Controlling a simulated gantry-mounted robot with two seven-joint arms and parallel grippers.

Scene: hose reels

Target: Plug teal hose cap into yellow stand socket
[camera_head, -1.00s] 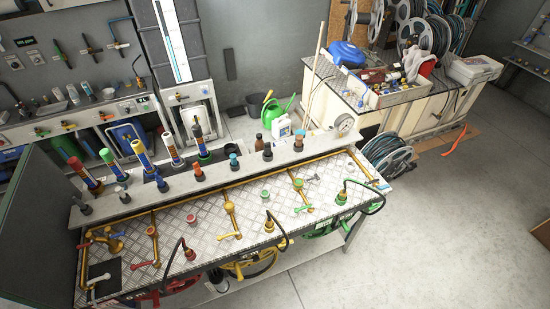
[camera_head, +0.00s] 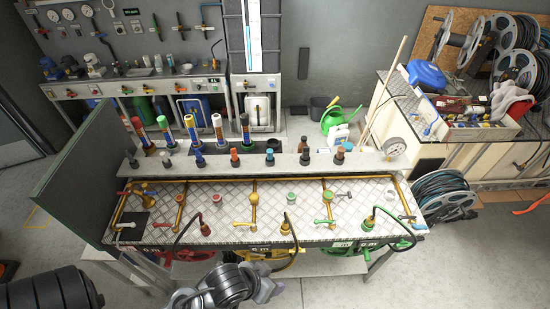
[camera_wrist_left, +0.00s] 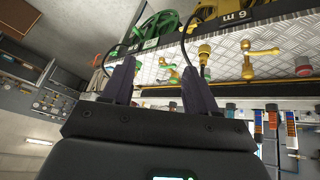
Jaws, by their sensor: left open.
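A small teal-topped cap (camera_head: 270,154) stands on a dark base on the raised rear shelf. A yellow pipe stand with a valve (camera_head: 253,205) rises from the checkered bench plate; it is too small to tell its socket. A yellow fitting (camera_head: 286,228) with a black hose is at the bench front. My left gripper (camera_head: 262,290) is low in front of the bench, partly cut off by the frame edge. My right gripper is not in view.
The checkered bench (camera_head: 170,231) carries red, yellow and green hose fittings. The rear shelf (camera_head: 215,168) holds several coloured caps. A dark green panel (camera_head: 85,175) stands at the bench's left end. Hose reels hang below the front edge.

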